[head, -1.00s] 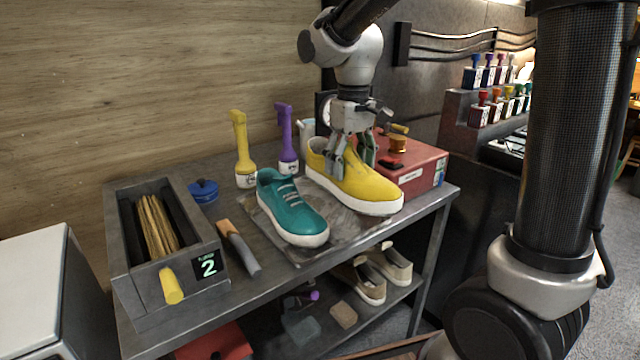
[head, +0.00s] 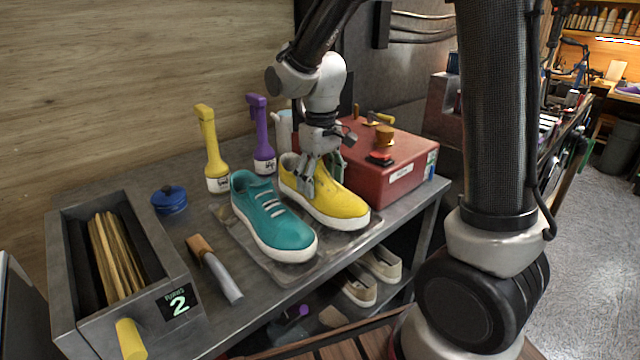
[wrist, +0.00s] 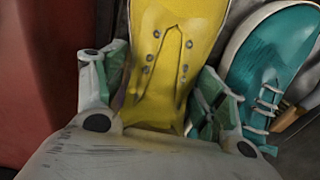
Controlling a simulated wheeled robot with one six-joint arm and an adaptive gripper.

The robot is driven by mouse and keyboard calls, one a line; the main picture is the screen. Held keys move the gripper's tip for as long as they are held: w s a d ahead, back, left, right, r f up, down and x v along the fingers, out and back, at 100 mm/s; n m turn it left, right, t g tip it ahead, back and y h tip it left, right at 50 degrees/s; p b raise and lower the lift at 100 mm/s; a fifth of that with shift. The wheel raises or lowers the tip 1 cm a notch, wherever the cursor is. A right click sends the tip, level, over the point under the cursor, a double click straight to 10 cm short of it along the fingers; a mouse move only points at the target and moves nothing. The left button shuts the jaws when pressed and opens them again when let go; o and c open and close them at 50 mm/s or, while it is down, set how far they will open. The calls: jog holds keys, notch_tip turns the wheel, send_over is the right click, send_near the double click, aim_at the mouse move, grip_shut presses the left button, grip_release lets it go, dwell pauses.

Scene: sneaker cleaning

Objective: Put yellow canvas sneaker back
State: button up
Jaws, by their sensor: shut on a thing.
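The yellow canvas sneaker (head: 340,203) has a white sole and stands on the grey tray (head: 300,274) on the metal table, toe toward the front right. My gripper (head: 318,190) is shut on its upper near the ankle opening, with a finger on either side. In the wrist view the yellow sneaker (wrist: 172,62) lies between the green-padded fingers (wrist: 160,105). A teal sneaker (head: 272,218) with white laces stands close on its left, and it also shows in the wrist view (wrist: 270,62). The yellow sneaker's heel is partly hidden by my gripper.
A red box (head: 395,175) with knobs stands close on the right. Yellow (head: 213,150) and purple (head: 262,135) bottles stand behind. A brush (head: 215,268), a blue pot (head: 169,200) and a grey bin (head: 165,255) are at left. A beige pair (head: 360,288) sits on the lower shelf.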

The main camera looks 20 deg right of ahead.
jog(key=shift+f, duration=0.5)
jog(key=o, duration=1.3)
jog(key=shift+f, duration=0.1)
jog(key=shift+c, duration=0.2)
